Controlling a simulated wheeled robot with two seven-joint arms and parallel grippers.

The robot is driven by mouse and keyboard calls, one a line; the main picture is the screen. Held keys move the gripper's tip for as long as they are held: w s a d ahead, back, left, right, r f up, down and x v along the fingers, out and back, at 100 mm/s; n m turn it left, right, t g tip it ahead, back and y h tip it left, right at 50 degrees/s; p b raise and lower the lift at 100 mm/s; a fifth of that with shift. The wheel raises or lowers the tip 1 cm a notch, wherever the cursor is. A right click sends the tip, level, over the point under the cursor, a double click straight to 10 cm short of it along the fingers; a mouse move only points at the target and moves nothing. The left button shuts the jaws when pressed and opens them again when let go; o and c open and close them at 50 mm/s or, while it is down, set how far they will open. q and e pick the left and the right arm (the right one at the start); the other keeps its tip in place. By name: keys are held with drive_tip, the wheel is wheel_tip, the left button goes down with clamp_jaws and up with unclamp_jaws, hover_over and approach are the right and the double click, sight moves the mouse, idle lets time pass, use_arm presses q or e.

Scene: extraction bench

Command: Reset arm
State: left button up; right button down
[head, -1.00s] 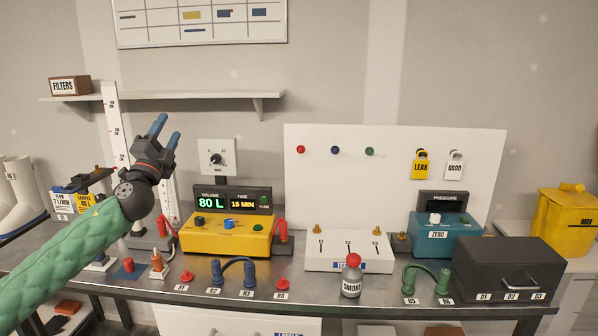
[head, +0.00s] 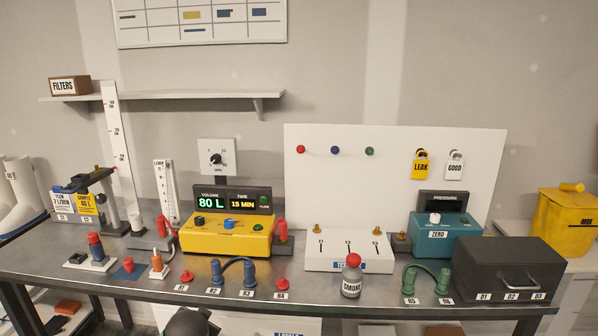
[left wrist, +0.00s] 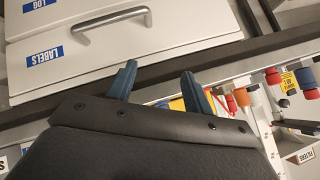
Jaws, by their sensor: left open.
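My left gripper (left wrist: 157,84) shows in the left wrist view with its two blue fingers apart and nothing between them. It is in front of the bench's lower drawers, with the drawer marked LABELS (left wrist: 100,40) behind it. In the head view only a dark part of my arm shows at the bottom edge, and the gripper's fingers are out of sight there. My right gripper is in neither view.
Air above the bench is clear.

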use_arm(q)
drive_tip(key=s+d+f+n+g+h, duration=0.1)
drive_tip(key=s+d+f+g, duration=0.1)
drive_tip(key=s+f, duration=0.7)
drive_tip(key=s+d+f+n+g+h, duration=0.1)
drive_tip(key=s+d+f+g, duration=0.2)
drive_tip(key=s+f, duration=0.7)
drive_tip(key=s+d+f+g+h, duration=0.1)
drive_tip(key=s+d+f, duration=0.4)
drive_tip(key=s, duration=1.3)
wheel_tip(320, 180, down, 4)
drive_tip(key=shift+s+f+n+g, duration=0.3)
drive_tip(key=shift+n+g, duration=0.1)
drive_tip(key=shift+g, duration=0.5)
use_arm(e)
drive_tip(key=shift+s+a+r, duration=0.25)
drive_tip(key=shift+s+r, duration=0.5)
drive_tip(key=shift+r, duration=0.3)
